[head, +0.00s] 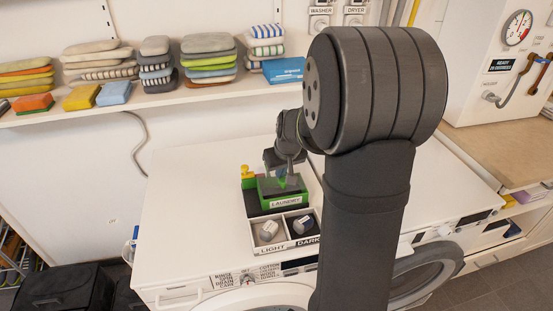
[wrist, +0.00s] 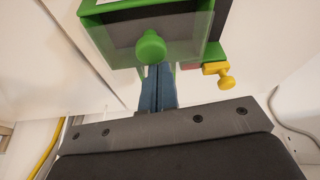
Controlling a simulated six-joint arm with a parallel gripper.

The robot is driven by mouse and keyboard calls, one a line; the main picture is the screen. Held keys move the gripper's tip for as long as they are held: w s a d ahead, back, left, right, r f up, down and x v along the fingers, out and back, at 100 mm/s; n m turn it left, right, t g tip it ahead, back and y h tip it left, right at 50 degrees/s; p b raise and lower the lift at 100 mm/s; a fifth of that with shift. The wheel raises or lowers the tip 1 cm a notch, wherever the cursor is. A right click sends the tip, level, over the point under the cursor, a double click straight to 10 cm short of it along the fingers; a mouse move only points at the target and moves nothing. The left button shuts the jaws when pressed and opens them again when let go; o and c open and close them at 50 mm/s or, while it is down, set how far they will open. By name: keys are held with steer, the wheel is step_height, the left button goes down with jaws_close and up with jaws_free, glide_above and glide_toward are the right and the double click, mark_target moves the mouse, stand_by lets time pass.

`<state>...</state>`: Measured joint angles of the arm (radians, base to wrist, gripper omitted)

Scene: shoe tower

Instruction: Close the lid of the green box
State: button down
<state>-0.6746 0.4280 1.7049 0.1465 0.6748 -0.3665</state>
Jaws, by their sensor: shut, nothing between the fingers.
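The green box (head: 284,202) stands on the white machine top in the head view, its front labelled LAUNDRY. Its green rim (wrist: 210,53) also shows at the top of the wrist view. The lid is a clear panel (wrist: 190,45) with a round green knob (wrist: 151,48); it seems raised off the box, but its exact angle is hard to tell. My gripper (wrist: 157,82) has its blue fingers together and empty, their tips close to the lid and partly covered by the knob. I cannot tell whether they touch it. In the head view, my gripper (head: 286,168) is just above and behind the box.
A yellow knob (wrist: 220,74) sticks out beside the box. A divided tray (head: 286,232) marked LIGHT and DARK, holding rolled items, lies in front. A shelf (head: 150,100) of folded cloths runs along the back wall. The white top (head: 190,215) left of the box is clear.

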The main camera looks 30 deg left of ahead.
mark_target(281, 179)
steer(key=shift+s+d, duration=0.5)
steer(key=shift+w+a, duration=0.1)
steer(key=shift+w+a, duration=0.2)
steer(key=shift+a, duration=0.1)
steer(key=shift+w+a+r, duration=0.4)
steer(key=shift+w+a, duration=0.05)
steer(key=shift+a, duration=0.15)
steer(key=shift+w+a+r, duration=0.4)
steer(key=shift+a, duration=0.15)
steer(key=v, duration=0.9)
steer(key=shift+s+f, duration=0.1)
